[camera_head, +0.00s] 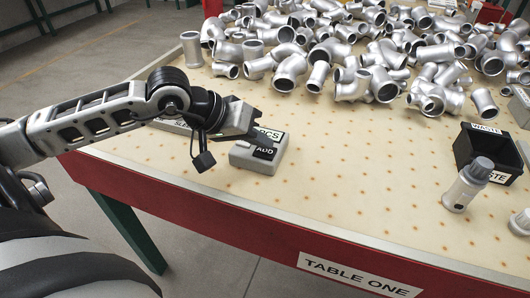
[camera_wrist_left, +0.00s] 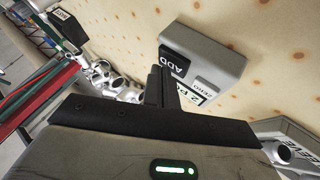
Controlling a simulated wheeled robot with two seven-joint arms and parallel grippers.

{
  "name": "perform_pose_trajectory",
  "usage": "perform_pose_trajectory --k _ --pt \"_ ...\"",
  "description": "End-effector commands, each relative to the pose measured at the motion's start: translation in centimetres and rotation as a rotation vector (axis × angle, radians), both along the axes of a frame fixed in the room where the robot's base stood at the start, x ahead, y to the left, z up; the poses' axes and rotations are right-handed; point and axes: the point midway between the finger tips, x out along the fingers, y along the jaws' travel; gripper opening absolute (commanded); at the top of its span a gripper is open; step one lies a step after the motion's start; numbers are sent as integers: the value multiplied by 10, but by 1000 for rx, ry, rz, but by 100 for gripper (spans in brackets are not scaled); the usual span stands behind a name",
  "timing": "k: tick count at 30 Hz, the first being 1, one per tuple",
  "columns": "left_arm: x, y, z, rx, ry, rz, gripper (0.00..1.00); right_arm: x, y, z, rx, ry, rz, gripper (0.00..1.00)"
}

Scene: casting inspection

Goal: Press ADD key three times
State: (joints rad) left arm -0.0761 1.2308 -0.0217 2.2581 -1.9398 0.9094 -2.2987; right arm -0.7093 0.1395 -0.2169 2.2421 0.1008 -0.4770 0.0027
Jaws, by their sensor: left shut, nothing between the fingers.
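The ADD key (camera_head: 265,153) is a black key with white letters on a small grey box (camera_head: 243,160) near the table's front edge. In the left wrist view the ADD key (camera_wrist_left: 174,63) shows on the grey box (camera_wrist_left: 222,66), just beside my fingertips. My left gripper (camera_head: 250,126) is shut and empty, over the back left part of the box, close to the key. It also shows in the left wrist view (camera_wrist_left: 162,72). I cannot tell whether it touches the box. My arm hides part of the box's label. My right gripper is not in view.
Many silver pipe castings (camera_head: 385,88) are heaped at the back. A black waste bin (camera_head: 464,150) and a grey bottle (camera_head: 460,192) stand at the right. A labelled grey device (camera_wrist_left: 300,140) lies beside the box. The table (camera_head: 340,180) is clear right of the box.

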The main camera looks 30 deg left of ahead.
Motion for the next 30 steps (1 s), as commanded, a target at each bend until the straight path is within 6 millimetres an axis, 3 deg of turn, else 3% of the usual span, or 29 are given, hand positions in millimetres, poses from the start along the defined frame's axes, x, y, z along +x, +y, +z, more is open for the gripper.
perform_pose_trajectory --k 30 --pt "0 0 -4 -1 0 0 0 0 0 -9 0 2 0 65"
